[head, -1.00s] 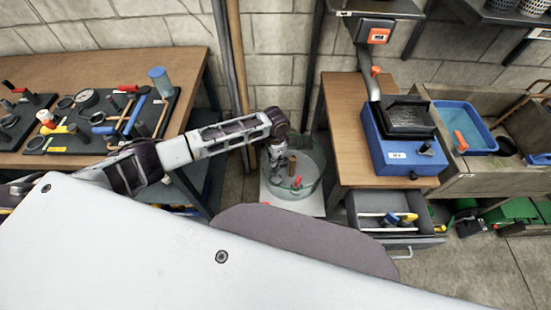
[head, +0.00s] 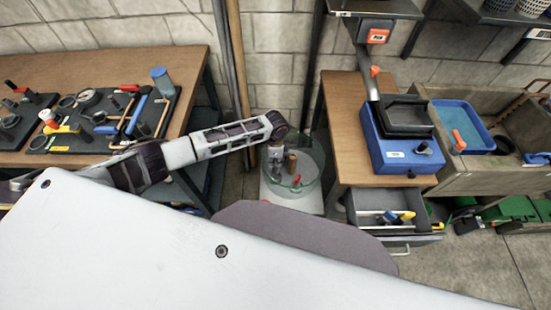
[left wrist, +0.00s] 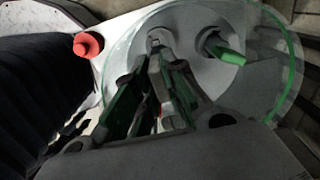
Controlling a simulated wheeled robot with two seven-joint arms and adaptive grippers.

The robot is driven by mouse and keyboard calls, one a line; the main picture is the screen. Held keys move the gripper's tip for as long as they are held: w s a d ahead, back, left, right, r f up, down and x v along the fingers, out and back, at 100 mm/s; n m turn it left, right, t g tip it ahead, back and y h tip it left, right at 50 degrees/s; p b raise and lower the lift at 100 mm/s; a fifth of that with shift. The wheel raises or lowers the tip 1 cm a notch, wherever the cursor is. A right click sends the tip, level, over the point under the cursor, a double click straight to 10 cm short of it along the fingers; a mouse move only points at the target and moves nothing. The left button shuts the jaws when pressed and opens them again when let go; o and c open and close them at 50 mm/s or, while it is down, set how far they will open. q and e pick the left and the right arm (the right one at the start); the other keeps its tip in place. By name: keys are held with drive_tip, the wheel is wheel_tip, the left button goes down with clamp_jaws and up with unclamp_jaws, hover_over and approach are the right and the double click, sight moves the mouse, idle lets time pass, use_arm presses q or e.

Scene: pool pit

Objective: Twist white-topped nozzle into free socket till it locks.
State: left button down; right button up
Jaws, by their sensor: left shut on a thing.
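My left gripper (head: 275,168) reaches down at the left side of a clear glass bowl (head: 316,182). In the left wrist view, my left gripper (left wrist: 157,55) has its fingers close together on a small pale-topped piece, which appears to be the white-topped nozzle (left wrist: 159,38). The fingers hide most of it, and I cannot tell how it sits in a socket. A grey round plate (left wrist: 190,82) lies inside the bowl's rim. A green-handled piece (left wrist: 228,54) stands in a dark socket to the right. My right gripper is not in view.
A red-topped piece (left wrist: 88,45) is left of the bowl in the wrist view. A wooden bench (head: 350,150) with a blue machine (head: 400,150) and an open drawer (head: 385,212) stands right. A tool bench (head: 190,60) stands left.

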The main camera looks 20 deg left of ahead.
use_arm(q)
drive_tip(key=shift+f+b, duration=0.35)
drive_tip(key=shift+f, duration=1.05)
drive_tip(key=shift+f+b, duration=0.15)
drive_tip(key=shift+b, duration=0.15)
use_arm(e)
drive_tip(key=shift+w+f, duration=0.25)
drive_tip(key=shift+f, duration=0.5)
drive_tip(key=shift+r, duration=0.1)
use_arm(q)
drive_tip(key=shift+p, duration=0.75)
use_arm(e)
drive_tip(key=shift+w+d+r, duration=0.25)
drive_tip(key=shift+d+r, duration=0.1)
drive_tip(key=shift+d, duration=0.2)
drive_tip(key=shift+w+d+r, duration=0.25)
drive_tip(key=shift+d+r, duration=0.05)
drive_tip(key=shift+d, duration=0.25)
